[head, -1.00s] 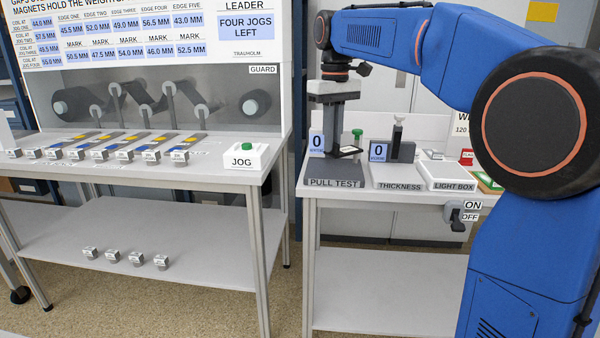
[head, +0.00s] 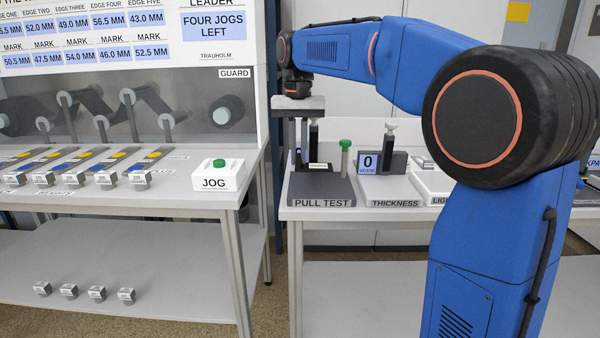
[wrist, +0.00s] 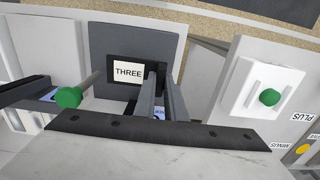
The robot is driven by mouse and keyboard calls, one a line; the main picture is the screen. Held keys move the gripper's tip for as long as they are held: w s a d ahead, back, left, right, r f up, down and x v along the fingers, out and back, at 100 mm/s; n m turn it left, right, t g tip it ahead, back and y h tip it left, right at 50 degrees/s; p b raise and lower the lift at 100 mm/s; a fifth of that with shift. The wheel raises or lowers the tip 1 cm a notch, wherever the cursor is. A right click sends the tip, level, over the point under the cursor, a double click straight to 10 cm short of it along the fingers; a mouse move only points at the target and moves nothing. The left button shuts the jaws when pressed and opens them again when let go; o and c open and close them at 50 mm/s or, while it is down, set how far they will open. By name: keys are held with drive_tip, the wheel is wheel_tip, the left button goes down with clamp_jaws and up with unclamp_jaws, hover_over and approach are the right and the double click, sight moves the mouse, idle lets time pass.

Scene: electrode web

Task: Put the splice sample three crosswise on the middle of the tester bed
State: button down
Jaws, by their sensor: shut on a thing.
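Splice sample three is a dark strip with a white label reading THREE (wrist: 127,72). In the head view its label (head: 320,166) shows small, over the pull tester's bed. My gripper (wrist: 160,70) is shut on the right end of the strip in the wrist view, and the label sticks out to the left of the fingers. In the head view my gripper (head: 304,162) points straight down at the bed. The tester bed is a dark grey plate (wrist: 135,36), marked PULL TEST (head: 322,190) at its front. I cannot tell whether the strip touches the plate.
A post with a green knob (head: 345,146) stands at the bed's right side; the knob (wrist: 68,97) is close left of the sample in the wrist view. The thickness gauge (head: 388,160) stands right of the tester. The JOG box (head: 218,180) is on the left table, across a gap.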

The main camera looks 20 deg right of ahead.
sight(298, 169)
drive_tip(key=shift+f, duration=2.55)
drive_tip(key=c, duration=1.8)
unclamp_jaws()
drive_tip(key=shift+f, duration=0.15)
wheel_tip(298, 169, up, 12)
drive_tip(key=shift+r, duration=0.15)
drive_tip(key=s+d+f+n+t, duration=0.1)
drive_tip(key=s+d+f, duration=0.1)
drive_tip(key=s+f, duration=0.5)
drive_tip(key=s+d+f+n+t, duration=0.1)
drive_tip(key=s+d+f, duration=0.2)
drive_tip(key=s, duration=0.8)
drive_tip(key=s+f+t, duration=0.1)
drive_tip(key=s+f, duration=0.4)
drive_tip(key=f, duration=0.1)
drive_tip(key=s+d+f+n+t, duration=0.1)
drive_tip(key=s+f, duration=0.4)
drive_tip(key=f, duration=0.1)
drive_tip(key=s+d+f, duration=0.1)
drive_tip(key=s+f, duration=0.4)
drive_tip(key=f, duration=0.1)
drive_tip(key=shift+s+f+n+t, duration=0.2)
drive_tip(key=shift+s+n+t, duration=0.1)
drive_tip(key=shift+t, duration=0.1)
